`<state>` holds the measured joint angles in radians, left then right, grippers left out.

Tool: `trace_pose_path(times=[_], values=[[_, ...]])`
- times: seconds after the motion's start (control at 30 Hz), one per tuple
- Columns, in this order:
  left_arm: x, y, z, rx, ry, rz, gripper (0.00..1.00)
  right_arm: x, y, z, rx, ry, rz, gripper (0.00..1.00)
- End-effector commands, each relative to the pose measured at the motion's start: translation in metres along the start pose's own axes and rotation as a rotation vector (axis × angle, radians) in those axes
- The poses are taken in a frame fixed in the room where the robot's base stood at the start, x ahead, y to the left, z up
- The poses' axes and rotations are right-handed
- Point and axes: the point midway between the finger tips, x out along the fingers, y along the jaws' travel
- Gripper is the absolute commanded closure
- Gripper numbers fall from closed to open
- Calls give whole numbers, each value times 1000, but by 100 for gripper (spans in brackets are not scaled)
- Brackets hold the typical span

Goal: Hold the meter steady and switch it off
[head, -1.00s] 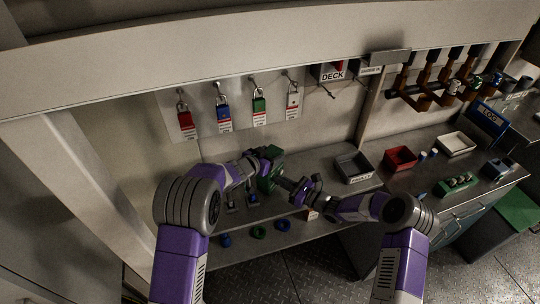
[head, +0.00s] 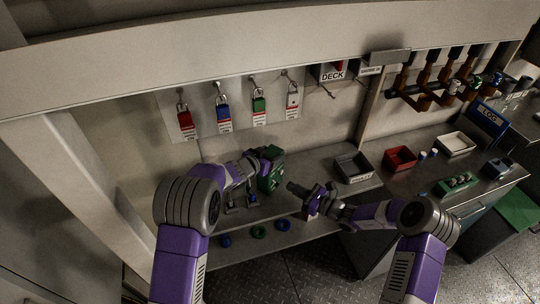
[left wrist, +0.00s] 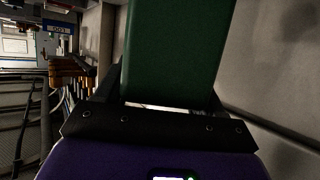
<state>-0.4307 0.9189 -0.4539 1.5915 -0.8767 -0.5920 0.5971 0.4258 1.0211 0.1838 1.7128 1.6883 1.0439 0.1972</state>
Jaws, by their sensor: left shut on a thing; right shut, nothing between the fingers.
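The green meter (head: 277,172) is held above the bench in the head view. My left gripper (head: 268,160) is shut on it. In the left wrist view the meter (left wrist: 172,50) is a large green block between the fingers, and its face does not show. My right gripper (head: 294,187) is shut and empty, a little to the right of the meter and apart from it. The meter's switch is too small to make out.
Red, blue and green padlocks (head: 223,112) with tags hang on the back wall. A grey tray (head: 353,166), a red bin (head: 400,158) and a white tray (head: 455,144) stand to the right. Coloured rings (head: 259,232) lie along the front ledge.

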Motion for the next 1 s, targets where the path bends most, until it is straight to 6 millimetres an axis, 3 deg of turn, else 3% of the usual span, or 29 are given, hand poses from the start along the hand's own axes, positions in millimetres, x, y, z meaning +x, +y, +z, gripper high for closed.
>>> trace_pose_path(times=[0.37,0.4,0.6,1.0], values=[[0,0,-1,0,1,0,79,-9,0,0,0,0,0,100],[0,0,-1,0,1,0,31,-9,0,0,0,0,0,100],[0,0,0,0,1,0,2,-9,0,0,0,0,0,100],[-8,-1,-1,-1,2,-1,2,-8,0,0,0,0,0,100]])
